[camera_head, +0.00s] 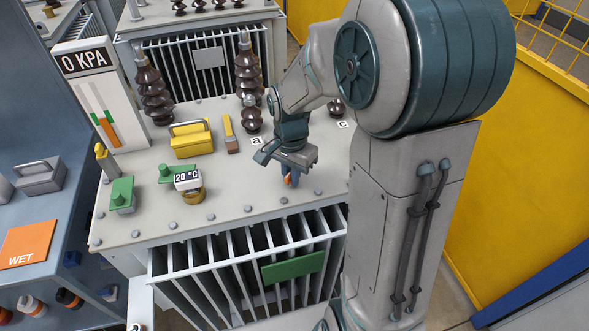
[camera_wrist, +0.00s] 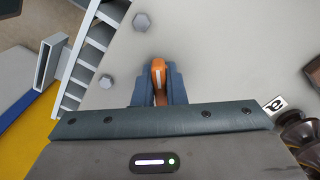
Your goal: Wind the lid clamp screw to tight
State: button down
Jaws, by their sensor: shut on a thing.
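The lid clamp screw's orange handle (camera_wrist: 158,76) sits between the two fingers of my gripper (camera_wrist: 158,88) in the wrist view. A pale stripe runs along the handle. In the head view my gripper (camera_head: 290,178) points down near the front edge of the grey transformer lid (camera_head: 240,180). A bit of orange handle (camera_head: 288,180) shows between the fingers there. The fingers are shut on the handle. The screw below the handle is hidden, so I cannot tell how tight it is.
Brown ribbed insulators (camera_head: 249,72) stand at the back of the lid. A 0 KPA panel (camera_head: 88,62) stands beyond. Bolts line the lid's edge.

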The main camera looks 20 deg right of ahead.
jog(key=shift+m, duration=2)
jog(key=shift+m+b, duration=0.3)
jog(key=shift+m, duration=1.1)
jog(key=c, duration=1.4)
grip_release()
jog(key=shift+m, duration=0.4)
